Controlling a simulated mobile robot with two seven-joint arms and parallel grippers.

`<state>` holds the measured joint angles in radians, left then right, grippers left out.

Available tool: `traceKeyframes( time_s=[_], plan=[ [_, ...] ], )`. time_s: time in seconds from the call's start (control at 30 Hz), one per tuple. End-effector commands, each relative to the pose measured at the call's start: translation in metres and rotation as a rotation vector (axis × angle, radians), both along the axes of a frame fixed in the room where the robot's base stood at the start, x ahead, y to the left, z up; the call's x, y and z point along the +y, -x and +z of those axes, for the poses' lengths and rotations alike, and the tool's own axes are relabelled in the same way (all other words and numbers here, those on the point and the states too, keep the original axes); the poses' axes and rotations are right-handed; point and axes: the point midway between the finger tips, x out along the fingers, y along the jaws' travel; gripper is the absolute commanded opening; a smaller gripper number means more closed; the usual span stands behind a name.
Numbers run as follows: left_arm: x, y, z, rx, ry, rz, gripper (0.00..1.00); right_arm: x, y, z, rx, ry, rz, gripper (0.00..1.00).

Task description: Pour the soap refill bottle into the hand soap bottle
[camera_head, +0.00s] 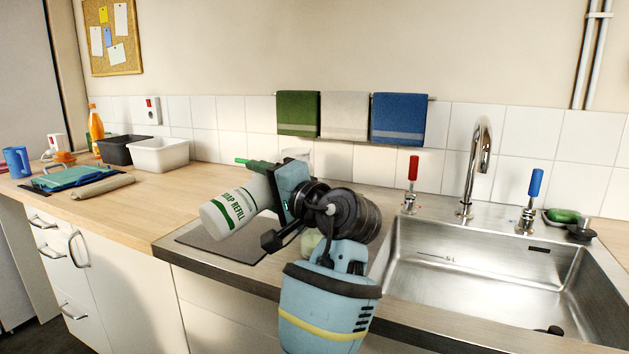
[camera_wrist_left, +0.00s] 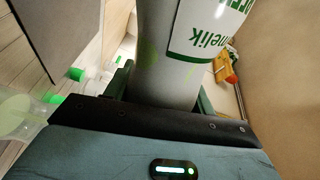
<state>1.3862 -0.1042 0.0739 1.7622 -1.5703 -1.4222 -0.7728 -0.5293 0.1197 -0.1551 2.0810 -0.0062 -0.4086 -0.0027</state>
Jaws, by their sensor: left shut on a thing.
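My left gripper (camera_head: 268,185) is shut around the soap refill bottle (camera_head: 222,216), a white bottle with a green-lettered label. It is held tilted above the counter, its base toward the lower left; its mouth is hidden behind the gripper. The bottle's grey-white body also fills the middle of the left wrist view (camera_wrist_left: 172,60). A clear bottle with pale green contents (camera_wrist_left: 18,118), likely the hand soap bottle, shows at that view's left edge. A pale green patch (camera_head: 310,243) behind my arm in the head view may be the same bottle, mostly hidden. My right gripper is not seen.
A dark grey mat (camera_head: 222,244) lies on the counter below the refill bottle. The steel sink (camera_head: 480,270) and its tap (camera_head: 478,165) are at the right. Black (camera_head: 121,150) and white (camera_head: 160,155) tubs stand at the left rear.

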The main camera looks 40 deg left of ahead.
Motion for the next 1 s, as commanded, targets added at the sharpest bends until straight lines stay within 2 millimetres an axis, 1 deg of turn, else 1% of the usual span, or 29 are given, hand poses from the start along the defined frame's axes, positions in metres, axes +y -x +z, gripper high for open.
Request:
traceKeyframes(
  time_s=[1.0],
  plan=[
    [-0.0002, -0.0009, 0.0057, 0.047, -0.007, -0.001, 0.20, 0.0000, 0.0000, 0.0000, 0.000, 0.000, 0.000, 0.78]
  ],
)
